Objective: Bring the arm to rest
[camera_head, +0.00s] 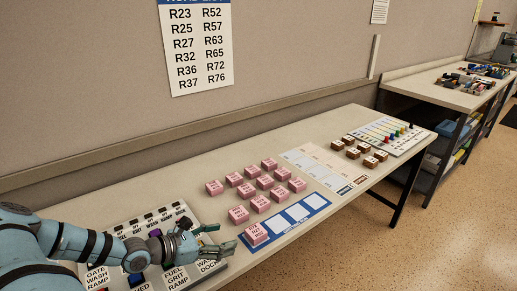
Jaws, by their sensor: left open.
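My left arm comes in from the lower left, pale blue with dark bands. Its gripper (222,239) is open and empty, over the right part of a grey labelled panel (97,279) at the near end of the table. The arm hides much of the panel. The gripper is left of a pink block (256,234) on a blue-and-white strip card (298,212), apart from it. My right gripper is out of view.
Several pink blocks (264,182) stand mid-table (176,193). Beyond are a pale card (318,163), several brown blocks (366,145) and a board with coloured pegs (390,133). A wall list (198,45) hangs behind. Floor is clear at lower right.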

